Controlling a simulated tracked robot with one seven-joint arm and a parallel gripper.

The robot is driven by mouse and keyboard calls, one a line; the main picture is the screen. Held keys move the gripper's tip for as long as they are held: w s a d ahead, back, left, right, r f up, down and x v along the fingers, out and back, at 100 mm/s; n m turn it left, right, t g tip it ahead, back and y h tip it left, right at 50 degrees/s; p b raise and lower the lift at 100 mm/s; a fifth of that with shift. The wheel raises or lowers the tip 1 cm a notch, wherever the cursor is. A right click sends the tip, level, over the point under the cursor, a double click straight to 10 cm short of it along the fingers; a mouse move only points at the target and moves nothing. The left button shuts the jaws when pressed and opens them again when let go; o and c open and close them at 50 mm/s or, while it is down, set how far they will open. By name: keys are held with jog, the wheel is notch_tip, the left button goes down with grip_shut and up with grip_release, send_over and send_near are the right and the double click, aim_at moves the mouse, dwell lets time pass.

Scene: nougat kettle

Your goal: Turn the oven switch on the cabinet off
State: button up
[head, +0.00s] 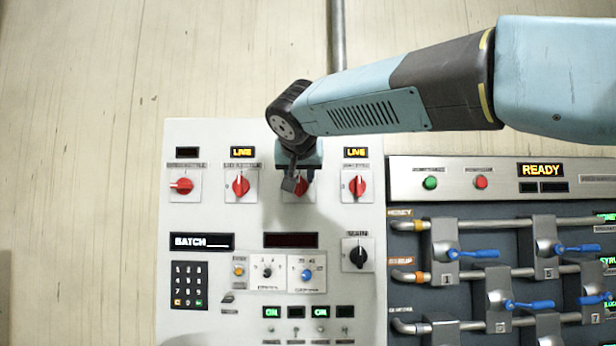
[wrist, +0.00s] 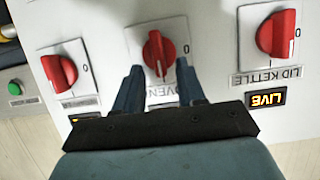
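The oven switch is a red rotary knob on a white square plate, third in the cabinet's top row. In the head view the knob (head: 303,187) is partly covered by my gripper (head: 292,184). In the wrist view, which is upside down, the knob (wrist: 156,52) is in the upper middle, its grip roughly upright, with a "0" to its right. My gripper (wrist: 159,68) is open, one finger on each side of the knob's near end. I cannot tell whether the fingers touch it. The oven label is partly hidden, and its display is hidden.
The lid kettle switch (head: 240,185) and the right red switch (head: 357,186) flank it, both under LIVE displays. The far-left switch (head: 182,186) lies sideways under a dark display. A black knob (head: 358,254) and keypad (head: 189,285) sit below. Pipes with blue levers (head: 480,254) are at right.

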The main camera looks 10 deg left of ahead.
jog(key=shift+w+a+f, duration=0.1)
jog(key=shift+w+f, duration=0.05)
jog(key=shift+w, duration=0.25)
grip_shut()
